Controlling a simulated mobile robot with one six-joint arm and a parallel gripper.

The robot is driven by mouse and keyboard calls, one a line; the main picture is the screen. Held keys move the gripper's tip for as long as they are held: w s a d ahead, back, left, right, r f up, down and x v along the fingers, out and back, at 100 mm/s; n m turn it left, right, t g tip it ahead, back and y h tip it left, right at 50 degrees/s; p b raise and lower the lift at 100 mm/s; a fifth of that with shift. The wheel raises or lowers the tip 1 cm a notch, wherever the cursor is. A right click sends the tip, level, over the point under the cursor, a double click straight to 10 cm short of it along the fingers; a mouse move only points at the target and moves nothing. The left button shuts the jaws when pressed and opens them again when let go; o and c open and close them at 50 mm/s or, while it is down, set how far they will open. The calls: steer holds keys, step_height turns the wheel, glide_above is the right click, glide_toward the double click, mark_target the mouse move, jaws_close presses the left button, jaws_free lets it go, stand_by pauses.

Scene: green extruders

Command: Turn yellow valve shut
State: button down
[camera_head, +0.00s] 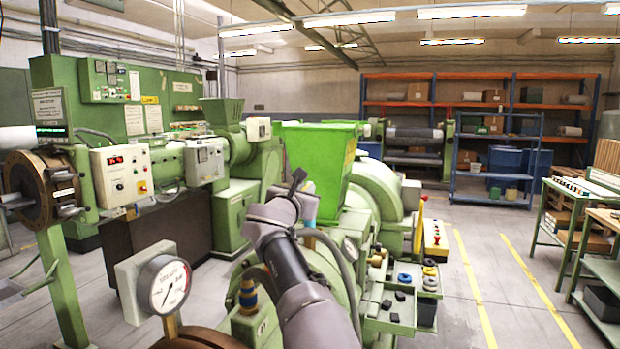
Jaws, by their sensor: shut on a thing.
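My grey arm rises from the bottom middle and bends over the green machine. My gripper (298,179) is at its far end, dark and small, in front of the green hopper. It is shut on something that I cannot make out. I cannot pick out a yellow valve with certainty. A yellow upright part (418,228) is on the machine's right side, apart from my gripper.
A round pressure gauge (170,285) stands at the lower left of my arm. The green hopper (318,165) rises behind it. A tray of small parts (392,305) is at the right. Open floor with yellow lines (520,285) lies beyond, before shelves and benches.

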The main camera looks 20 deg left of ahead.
steer(key=shift+a+m+h+p, duration=0.25)
steer(key=shift+m+h+p, duration=0.25)
steer(key=shift+h+p, duration=0.65)
steer(key=shift+y+p, duration=0.25)
steer(key=shift+p, duration=0.1)
steer(key=c, duration=1.4)
jaws_free()
steer(key=shift+s, duration=0.1)
